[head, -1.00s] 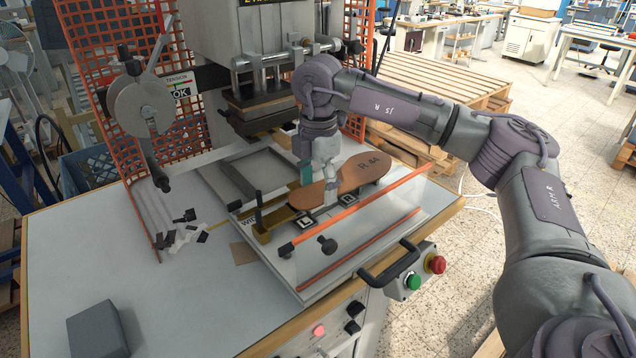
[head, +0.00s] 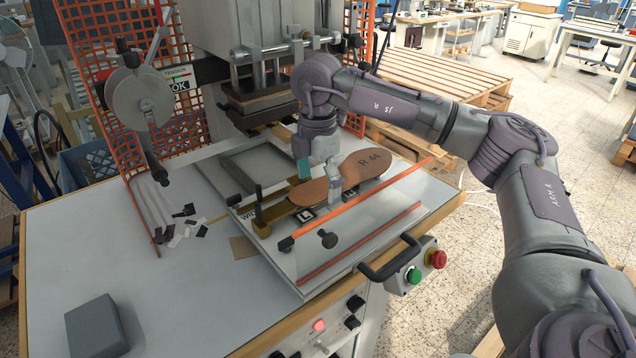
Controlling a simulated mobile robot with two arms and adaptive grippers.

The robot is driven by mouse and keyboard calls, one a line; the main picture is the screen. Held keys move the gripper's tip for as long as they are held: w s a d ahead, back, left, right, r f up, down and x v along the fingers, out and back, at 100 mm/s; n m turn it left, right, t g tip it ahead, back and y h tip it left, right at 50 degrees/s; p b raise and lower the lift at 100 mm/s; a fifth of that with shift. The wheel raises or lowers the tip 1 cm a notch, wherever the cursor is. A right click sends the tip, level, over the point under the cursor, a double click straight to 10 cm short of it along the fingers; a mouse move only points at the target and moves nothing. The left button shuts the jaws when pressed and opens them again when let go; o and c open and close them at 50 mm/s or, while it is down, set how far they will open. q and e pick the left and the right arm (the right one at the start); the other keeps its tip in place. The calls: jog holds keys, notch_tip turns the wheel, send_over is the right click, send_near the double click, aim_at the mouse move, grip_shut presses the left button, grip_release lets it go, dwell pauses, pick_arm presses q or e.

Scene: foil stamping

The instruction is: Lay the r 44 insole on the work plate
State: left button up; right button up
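The R 44 insole (head: 365,165) is a flat brown sole with its label at the wide right end. It lies over the press's work plate (head: 335,228), above square printed letter marks. The nearer mark, L, shows clear; the one beside it is partly covered. Whether the sole touches the plate everywhere is hard to see. My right gripper (head: 321,182) is down at the sole's narrow middle, with a grey finger at its near side. A small teal piece shows at the far side. Whether the fingers grip the sole cannot be told. My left gripper is out of view.
The press head (head: 258,100) hangs behind the plate. A clear guard with orange edges (head: 360,205) stands along the front.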

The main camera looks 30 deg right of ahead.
notch_tip(320, 180, up, 13)
dwell(0.3)
dwell(0.6)
